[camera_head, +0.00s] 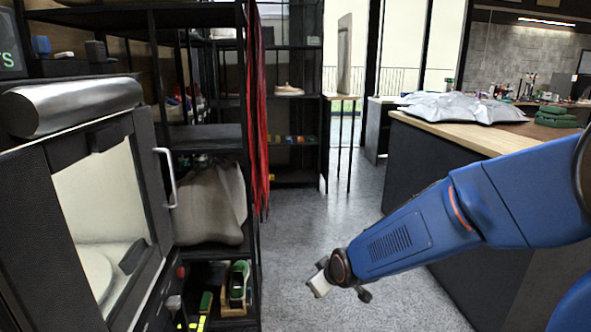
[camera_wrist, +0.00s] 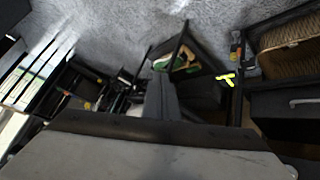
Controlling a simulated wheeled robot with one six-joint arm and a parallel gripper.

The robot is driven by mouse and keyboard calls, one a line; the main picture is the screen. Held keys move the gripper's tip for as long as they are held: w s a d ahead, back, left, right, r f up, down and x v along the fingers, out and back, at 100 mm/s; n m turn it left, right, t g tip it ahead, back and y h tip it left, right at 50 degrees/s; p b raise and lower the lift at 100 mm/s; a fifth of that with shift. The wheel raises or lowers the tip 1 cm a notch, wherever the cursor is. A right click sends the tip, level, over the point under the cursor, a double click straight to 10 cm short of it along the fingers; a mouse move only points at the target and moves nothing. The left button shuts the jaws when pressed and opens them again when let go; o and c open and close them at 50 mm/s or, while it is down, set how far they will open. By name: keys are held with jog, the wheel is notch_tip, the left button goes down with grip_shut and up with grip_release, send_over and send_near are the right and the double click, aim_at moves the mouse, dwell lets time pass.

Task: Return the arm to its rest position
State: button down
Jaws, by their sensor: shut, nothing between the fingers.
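My blue arm (camera_head: 400,240) reaches in from the right edge of the head view and slopes down to the left. My gripper (camera_head: 320,284) is at its lower end, over the open floor between the shelf and the counter. In the wrist view the dark fingers (camera_wrist: 162,95) are together, with nothing seen between them. The gripper appears apart from all furniture. Its tips are small and partly unclear in the head view.
A machine with a glass door and white handle (camera_head: 166,178) stands at left, beside a black shelf rack (camera_head: 252,200). A wood-topped counter (camera_head: 460,138) bearing a silvery sheet (camera_head: 462,107) stands at right. The grey floor (camera_head: 330,215) between them is clear.

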jog(key=s+d+r+m+g+h, duration=0.1)
jog(key=s+d+r+m, duration=0.2)
jog(key=s+d, duration=0.4)
jog(key=s+d+r+m+g+h, duration=0.1)
jog(key=s+d+r+m, duration=0.2)
jog(key=s+d, duration=0.5)
jog(key=s+d+r+m+g+h, duration=0.1)
jog(key=s+d+r, duration=0.4)
jog(key=s, duration=0.9)
jog(key=d+m, duration=0.1)
jog(key=d, duration=0.2)
jog(key=shift+s+r+m, duration=0.25)
jog(key=shift+m, duration=0.15)
jog(key=shift+d, duration=0.1)
